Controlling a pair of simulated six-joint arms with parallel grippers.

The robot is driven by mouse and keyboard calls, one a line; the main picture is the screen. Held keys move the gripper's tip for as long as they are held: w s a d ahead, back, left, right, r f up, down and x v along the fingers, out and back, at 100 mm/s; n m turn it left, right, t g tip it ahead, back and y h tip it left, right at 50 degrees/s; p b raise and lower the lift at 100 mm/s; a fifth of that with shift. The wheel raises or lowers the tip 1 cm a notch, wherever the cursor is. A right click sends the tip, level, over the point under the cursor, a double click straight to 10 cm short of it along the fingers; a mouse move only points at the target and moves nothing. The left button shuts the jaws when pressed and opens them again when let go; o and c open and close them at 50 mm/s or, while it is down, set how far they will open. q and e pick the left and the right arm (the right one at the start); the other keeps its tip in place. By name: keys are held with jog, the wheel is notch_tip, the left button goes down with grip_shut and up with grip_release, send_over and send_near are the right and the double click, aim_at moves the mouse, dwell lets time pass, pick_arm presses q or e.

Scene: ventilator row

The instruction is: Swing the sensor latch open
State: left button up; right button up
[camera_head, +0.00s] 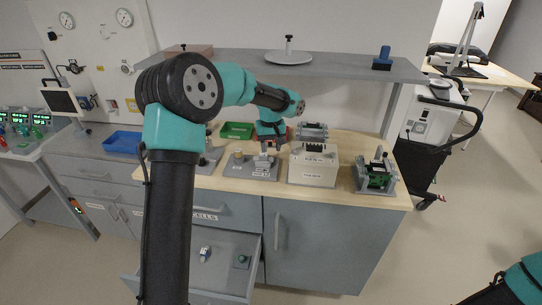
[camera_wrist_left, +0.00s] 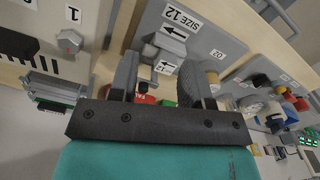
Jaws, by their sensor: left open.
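My left gripper (camera_head: 266,146) reaches down over a grey fixture plate (camera_head: 240,172) on the wooden counter. In the left wrist view the gripper (camera_wrist_left: 160,85) is open, with its two dark fingers apart. Between and beyond the fingers is a grey block with arrow labels (camera_wrist_left: 172,32) on a plate marked "SIZE 12" and "O2". I cannot tell which part is the sensor latch, or whether a finger touches it. A brass-coloured knob (camera_head: 238,156) stands on the plate left of the gripper. My right gripper is out of view; only part of that arm shows at lower right.
A cream box (camera_head: 313,172) stands right of the plate, and a grey fixture with a green part (camera_head: 376,177) farther right. A shelf (camera_head: 340,66) hangs behind. An open drawer (camera_head: 215,268) sticks out below.

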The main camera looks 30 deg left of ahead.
pick_arm(q)
jog(key=s+d, duration=0.3)
jog(key=s, duration=0.2)
jog(key=shift+s+r, duration=0.3)
jog(key=shift+d, duration=0.1)
jog(key=d+f, duration=0.1)
jog(key=f, duration=0.3)
jog(key=s+d+f+m+h, duration=0.1)
jog(key=f, duration=0.2)
jog(key=s+d+f+m, duration=0.1)
jog(key=d+f, duration=0.1)
jog(key=f, duration=0.2)
jog(key=shift+s+d+f+h, duration=0.1)
jog(key=shift+s+f+h, duration=0.1)
jog(key=shift+f+h, duration=0.15)
jog(key=s+d+f+m+h, duration=0.1)
jog(key=s+d+f, duration=0.2)
jog(key=s+f, duration=0.7)
jog(key=s+d+f+m+h, duration=0.1)
jog(key=s+d+f, duration=0.3)
jog(key=s+f, duration=0.7)
jog(key=shift+s+f+m+t, duration=0.15)
jog(key=shift+f+m+t, duration=0.25)
jog(key=shift+f+m, duration=0.45)
